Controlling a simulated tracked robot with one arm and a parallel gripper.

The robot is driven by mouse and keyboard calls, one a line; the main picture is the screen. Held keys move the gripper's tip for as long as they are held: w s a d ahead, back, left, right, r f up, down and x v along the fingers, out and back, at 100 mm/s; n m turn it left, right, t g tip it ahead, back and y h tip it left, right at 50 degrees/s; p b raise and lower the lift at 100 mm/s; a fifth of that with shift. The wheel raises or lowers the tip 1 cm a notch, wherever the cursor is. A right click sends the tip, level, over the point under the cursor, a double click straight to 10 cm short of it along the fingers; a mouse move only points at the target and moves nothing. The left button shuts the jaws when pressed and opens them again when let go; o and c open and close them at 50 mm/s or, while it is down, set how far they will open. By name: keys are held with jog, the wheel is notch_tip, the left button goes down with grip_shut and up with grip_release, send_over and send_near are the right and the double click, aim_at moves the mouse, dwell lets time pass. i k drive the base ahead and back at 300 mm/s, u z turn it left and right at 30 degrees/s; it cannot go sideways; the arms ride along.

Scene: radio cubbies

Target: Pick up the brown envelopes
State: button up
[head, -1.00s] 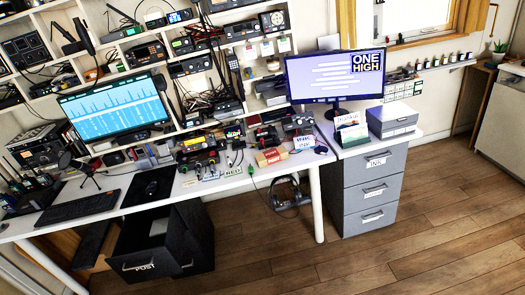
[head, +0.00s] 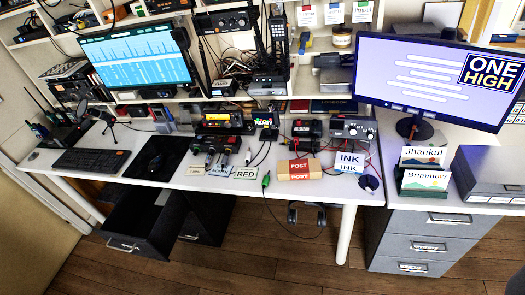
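A flat brown bundle (head: 312,170) with red POST labels lies on the white desk, right of centre in the head view. It looks like the brown envelopes, but I cannot tell whether it is a stack or a single packet. It lies left of the white INK cards (head: 349,160) and right of the RED card (head: 246,173). Nothing covers it. My gripper is not in view.
An open dark drawer (head: 125,246) juts out under the desk (head: 215,183) at left. Radios (head: 353,127) stand behind the bundle. A green-tipped cable (head: 265,180) hangs over the front edge. A monitor (head: 435,80) and a grey drawer unit (head: 410,243) are at right.

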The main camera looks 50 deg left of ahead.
aim_at(303, 169)
jog(key=u, duration=0.7)
jog(key=i, duration=1.25)
jog(key=u, duration=0.8)
jog(key=k, duration=0.9)
jog(key=u, duration=0.15)
jog(key=i, duration=0.95)
jog(key=z, duration=0.05)
